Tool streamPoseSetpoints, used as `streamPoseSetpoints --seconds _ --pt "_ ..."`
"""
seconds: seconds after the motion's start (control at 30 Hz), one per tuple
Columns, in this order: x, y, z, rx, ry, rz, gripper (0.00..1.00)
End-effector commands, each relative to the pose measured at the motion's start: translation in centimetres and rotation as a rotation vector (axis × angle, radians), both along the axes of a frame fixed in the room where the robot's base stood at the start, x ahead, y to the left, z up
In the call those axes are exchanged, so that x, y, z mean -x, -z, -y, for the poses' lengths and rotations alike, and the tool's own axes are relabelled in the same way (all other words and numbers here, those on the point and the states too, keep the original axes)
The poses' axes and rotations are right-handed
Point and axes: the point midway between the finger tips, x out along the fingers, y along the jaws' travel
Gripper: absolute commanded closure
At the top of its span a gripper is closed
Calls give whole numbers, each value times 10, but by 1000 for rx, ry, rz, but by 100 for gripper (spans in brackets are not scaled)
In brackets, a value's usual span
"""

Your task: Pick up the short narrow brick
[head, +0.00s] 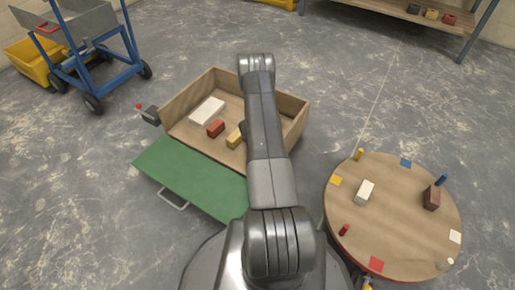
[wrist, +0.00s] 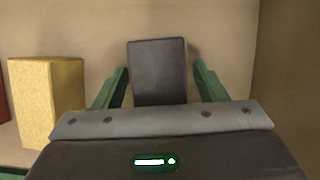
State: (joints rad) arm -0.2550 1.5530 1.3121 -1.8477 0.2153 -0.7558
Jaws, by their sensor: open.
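A dark grey brick (wrist: 160,62) stands between the two green fingers of my gripper (wrist: 159,82) in the wrist view. The fingers are open, with a gap on each side of the brick. A yellow brick (wrist: 46,100) is left of the gripper; it also shows in the head view (head: 234,138). A red brick (head: 215,128) and a larger white brick (head: 207,111) lie further left in the wooden box (head: 290,103). In the head view my arm hides the gripper and most of the dark brick. The lower part of the dark brick is hidden behind the gripper body.
The box walls stand close around the gripper. A green panel (head: 190,180) lies at the box's front. A round wooden table (head: 390,235) at right bears a white brick (head: 364,191), a brown brick (head: 432,197) and small pegs. A blue cart (head: 100,55) stands back left.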

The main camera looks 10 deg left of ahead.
Motion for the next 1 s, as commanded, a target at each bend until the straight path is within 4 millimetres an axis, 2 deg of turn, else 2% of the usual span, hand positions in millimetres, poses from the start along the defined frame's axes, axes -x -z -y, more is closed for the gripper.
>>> streamPoseSetpoints --seconds 0.17,0.47,0.87,0.93,1.0 --pt "0 0 0 0 0 0 36" --pt "0 0 0 0 0 0 95" --pt "0 -7 0 0 0 1 96" --pt "-1 -12 0 0 1 1 96" --pt "-2 -32 0 -1 0 4 96"
